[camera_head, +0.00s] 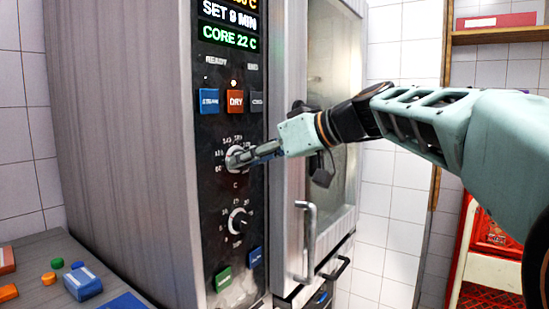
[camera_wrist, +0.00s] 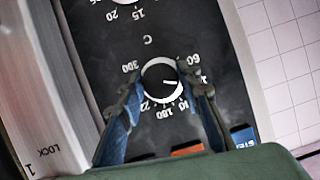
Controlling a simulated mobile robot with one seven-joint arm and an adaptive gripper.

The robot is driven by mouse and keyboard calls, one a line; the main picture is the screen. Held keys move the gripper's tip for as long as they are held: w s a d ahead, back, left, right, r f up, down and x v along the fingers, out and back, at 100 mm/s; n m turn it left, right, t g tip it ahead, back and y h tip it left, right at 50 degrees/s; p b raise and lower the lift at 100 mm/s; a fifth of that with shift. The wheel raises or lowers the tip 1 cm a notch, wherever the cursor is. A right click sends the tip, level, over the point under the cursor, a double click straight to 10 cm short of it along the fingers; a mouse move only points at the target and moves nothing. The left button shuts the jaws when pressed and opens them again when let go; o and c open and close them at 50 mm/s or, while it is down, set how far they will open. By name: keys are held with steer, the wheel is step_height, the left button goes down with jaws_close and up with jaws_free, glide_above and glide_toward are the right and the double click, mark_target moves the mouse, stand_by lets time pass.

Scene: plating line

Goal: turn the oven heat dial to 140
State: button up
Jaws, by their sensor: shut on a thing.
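The heat dial (camera_head: 233,158) is the upper of two round knobs on the oven's black control panel, marked C below it. The picture is turned over there. My gripper (camera_head: 243,157) reaches in from the right and is shut on the dial. Its two fingers (camera_wrist: 165,92) lie on either side of the dial. Some scale numbers are blurred or partly covered.
A second dial (camera_head: 239,221) sits below. Blue, red and dark buttons (camera_head: 235,101) are above, under the display (camera_head: 228,38) reading SET 9 MIN and CORE 22 C. The oven door handle (camera_head: 309,240) stands out to the right. A counter with small coloured items (camera_head: 82,283) is lower left.

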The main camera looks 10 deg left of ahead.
steer(key=shift+w+r+m+g+y+p, duration=0.1)
steer(key=shift+m+g+y+p, duration=0.6)
steer(key=shift+m, duration=0.6)
steer(key=shift+r+m+g+y+p, duration=0.1)
steer(key=shift+m+g+y+p, duration=0.35)
steer(key=shift+m+g, duration=0.6)
steer(key=shift+a+m+t, duration=0.1)
steer(key=shift+m+t, duration=0.15)
steer(key=shift+m, duration=0.2)
steer(key=o, duration=1)
steer(key=shift+c, duration=0.2)
steer(key=shift+o, duration=1)
steer(key=shift+a+f, duration=0.1)
steer(key=shift+f, duration=0.1)
